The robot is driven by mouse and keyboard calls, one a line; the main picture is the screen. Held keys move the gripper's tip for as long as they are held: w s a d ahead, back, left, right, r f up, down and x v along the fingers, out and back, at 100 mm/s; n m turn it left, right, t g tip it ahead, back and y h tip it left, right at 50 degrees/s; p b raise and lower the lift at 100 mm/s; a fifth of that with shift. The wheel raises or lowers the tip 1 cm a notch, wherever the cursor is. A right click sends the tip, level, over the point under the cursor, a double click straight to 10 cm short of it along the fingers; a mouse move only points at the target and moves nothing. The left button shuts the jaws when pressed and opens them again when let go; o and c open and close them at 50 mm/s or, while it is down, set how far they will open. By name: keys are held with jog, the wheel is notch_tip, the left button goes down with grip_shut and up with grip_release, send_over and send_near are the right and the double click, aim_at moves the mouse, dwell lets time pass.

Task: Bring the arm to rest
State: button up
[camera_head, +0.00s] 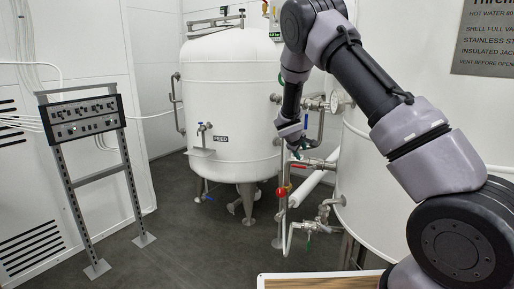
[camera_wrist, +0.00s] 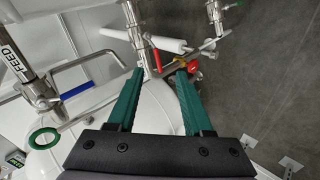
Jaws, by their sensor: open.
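My arm reaches from the lower right up and across the head view, bent at the top, with its far end pointing down. My gripper (camera_head: 297,154) hangs in front of the piping between the two white tanks. In the wrist view my gripper (camera_wrist: 159,70) shows two green fingers spread apart, with nothing between them. Beyond the fingertips are pipes, a red handle (camera_wrist: 157,60) and a red ball-shaped part (camera_wrist: 194,68). I cannot tell whether a fingertip touches any of the piping.
A white tank marked FEED (camera_head: 235,95) stands at the back. A larger white tank (camera_head: 372,190) is on the right, behind my arm. A control panel on a stand (camera_head: 83,118) is at the left. Grey floor (camera_head: 185,235) lies open between. A wood-topped surface (camera_head: 320,281) is at the bottom.

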jog(key=s+d+r+m+g, duration=0.1)
jog(key=s+d+r+m, duration=0.3)
jog(key=s+d+r, duration=0.5)
jog(key=s+d+r+m+g, duration=0.15)
jog(key=s+r+m, duration=0.45)
jog(key=r, duration=0.6)
jog(key=s+a+r+m+y, duration=0.1)
jog(key=s+r+y, duration=0.1)
jog(key=s, duration=0.8)
jog(key=s+a+r+m+t+y, duration=0.1)
jog(key=s+r, duration=0.3)
jog(key=s, duration=0.6)
jog(key=s+a+r+m+y, duration=0.1)
jog(key=s+a+r+y, duration=0.1)
jog(key=s, duration=0.8)
jog(key=shift+a+r+m+y, duration=0.15)
jog(key=shift+r+m+y, duration=0.15)
jog(key=shift+r+y, duration=0.35)
